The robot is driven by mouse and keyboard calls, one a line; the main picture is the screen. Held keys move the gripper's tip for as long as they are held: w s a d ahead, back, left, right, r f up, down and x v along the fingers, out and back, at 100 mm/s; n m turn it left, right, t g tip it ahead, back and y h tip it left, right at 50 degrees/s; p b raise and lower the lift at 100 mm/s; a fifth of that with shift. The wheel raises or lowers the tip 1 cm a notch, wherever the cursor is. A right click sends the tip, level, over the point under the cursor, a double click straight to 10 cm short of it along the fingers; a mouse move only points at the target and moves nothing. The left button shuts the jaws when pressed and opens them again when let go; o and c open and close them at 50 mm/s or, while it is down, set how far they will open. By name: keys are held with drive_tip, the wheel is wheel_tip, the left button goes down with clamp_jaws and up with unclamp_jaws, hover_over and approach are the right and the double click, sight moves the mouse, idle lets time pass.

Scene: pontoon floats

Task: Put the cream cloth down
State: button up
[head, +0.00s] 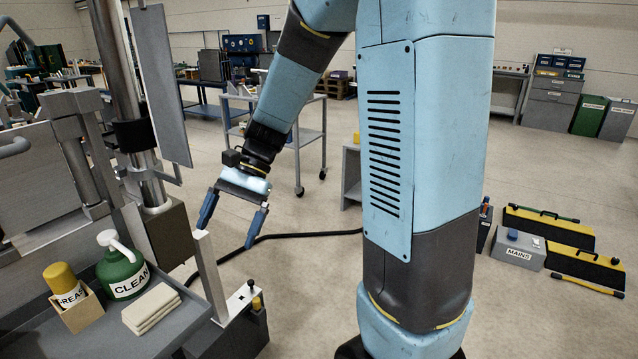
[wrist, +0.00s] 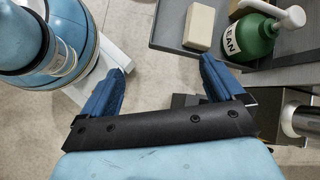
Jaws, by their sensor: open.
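The cream cloth (head: 151,308) lies folded on the grey tray (head: 196,318) at the lower left of the head view, near the tray's right edge. It also shows in the wrist view (wrist: 199,27), lying flat at the top. My gripper (head: 231,217) is open with nothing between its blue fingers. In the head view it is above and to the right of the cloth, apart from it. In the wrist view the fingertips (wrist: 166,66) stand wide apart, with a pale post end and floor near them.
A green CLEAN bottle (head: 121,266) with a white pump stands behind the cloth. A yellow-capped bottle (head: 65,286) sits in a small box to its left. A pale upright post (head: 209,276) rises beside the tray. A black cable (head: 300,236) crosses the floor.

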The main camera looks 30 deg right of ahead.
drive_tip(key=s+d+r+n+t+h, duration=0.6)
drive_tip(key=s+d+r+t, duration=0.3)
drive_tip(key=s+d+r, duration=0.2)
drive_tip(key=d+h, duration=0.1)
drive_tip(key=d, duration=0.1)
drive_tip(key=shift+s+d+n+t, duration=0.2)
drive_tip(key=shift+d+n+t, duration=0.2)
